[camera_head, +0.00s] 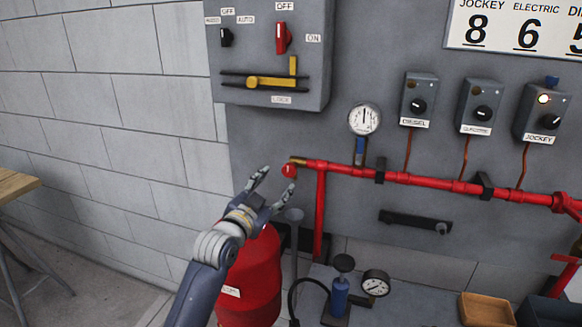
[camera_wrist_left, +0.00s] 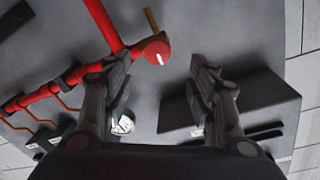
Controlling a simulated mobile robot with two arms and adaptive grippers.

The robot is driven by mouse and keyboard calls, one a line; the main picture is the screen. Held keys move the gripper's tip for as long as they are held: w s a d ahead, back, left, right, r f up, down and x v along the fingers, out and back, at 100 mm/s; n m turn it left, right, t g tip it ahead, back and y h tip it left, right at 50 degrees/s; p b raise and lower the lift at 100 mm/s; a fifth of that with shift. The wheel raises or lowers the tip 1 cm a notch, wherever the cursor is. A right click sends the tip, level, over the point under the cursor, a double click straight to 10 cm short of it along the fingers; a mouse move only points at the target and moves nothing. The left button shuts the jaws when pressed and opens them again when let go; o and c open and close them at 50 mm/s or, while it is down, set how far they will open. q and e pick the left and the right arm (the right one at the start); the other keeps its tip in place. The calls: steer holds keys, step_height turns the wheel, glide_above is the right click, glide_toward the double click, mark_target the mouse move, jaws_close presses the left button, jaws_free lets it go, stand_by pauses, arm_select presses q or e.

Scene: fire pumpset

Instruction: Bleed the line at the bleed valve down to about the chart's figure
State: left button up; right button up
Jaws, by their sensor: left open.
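The bleed valve, a red round knob (camera_head: 289,170) with a white mark, sits at the left end of the red pipe (camera_head: 410,181), beside a brass piece. In the left wrist view the knob (camera_wrist_left: 157,52) appears between the fingertips, apparently beyond them. My left gripper (camera_head: 274,184) is open and empty, just left of and below the knob. The round line gauge (camera_head: 364,118) stands above the pipe over a blue-handled valve (camera_head: 360,151); its needle is near upright, figures too small to read. The chart (camera_head: 515,28) reads JOCKEY 8, ELECTRIC 6 and a cut-off 5. My right gripper is out of view.
A grey panel (camera_head: 262,55) with switches and a yellow lever hangs above left. Three control boxes are on the wall; the jockey box (camera_head: 541,112) has a lit lamp.

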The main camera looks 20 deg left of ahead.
mark_target(288, 172)
arm_select(q)
steer(key=w, duration=0.4)
steer(key=shift+w+d+p, duration=0.1)
steer(key=shift+d+p, duration=0.25)
steer(key=shift+d, duration=0.05)
steer(key=w, duration=0.4)
steer(key=shift+w+d+p, duration=0.1)
steer(key=shift+d+p, duration=0.05)
steer(key=shift+p, duration=0.15)
steer(key=shift+w+f, duration=0.1)
steer(key=shift+w, duration=0.2)
steer(key=shift+w+d, duration=0.1)
steer(key=shift+w, duration=0.3)
steer(key=c, duration=1)
steer(key=shift+c, duration=0.2)
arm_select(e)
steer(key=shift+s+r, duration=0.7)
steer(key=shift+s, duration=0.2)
